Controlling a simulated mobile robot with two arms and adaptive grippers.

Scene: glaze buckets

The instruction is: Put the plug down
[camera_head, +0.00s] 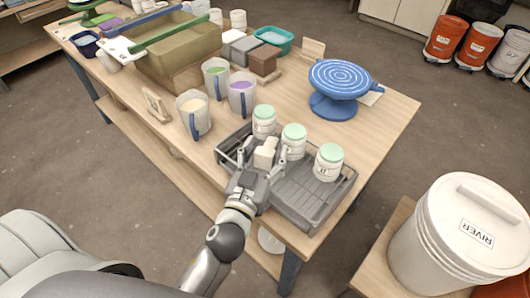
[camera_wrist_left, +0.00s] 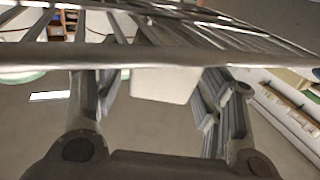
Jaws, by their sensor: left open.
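A small cream-white block, which looks like the plug (camera_head: 265,151), is at the left part of the grey drying rack (camera_head: 312,205), beside the pale-green-lidded jars. My left gripper (camera_head: 262,163) reaches over the rack's near edge with its fingers spread on either side of the block. In the left wrist view the white block (camera_wrist_left: 164,84) shows between the two open fingers (camera_wrist_left: 160,105), with gaps at its sides. The block's underside is hidden, so I cannot tell whether it touches the rack floor. My right gripper is not in view.
Jars with pale green lids (camera_head: 294,139) stand in the rack. Handled pitchers (camera_head: 194,115) and a blue banding wheel (camera_head: 338,85) stand behind it on the wooden table (camera_head: 395,112). A white bucket (camera_head: 462,240) stands at the right. The rack's front right is clear.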

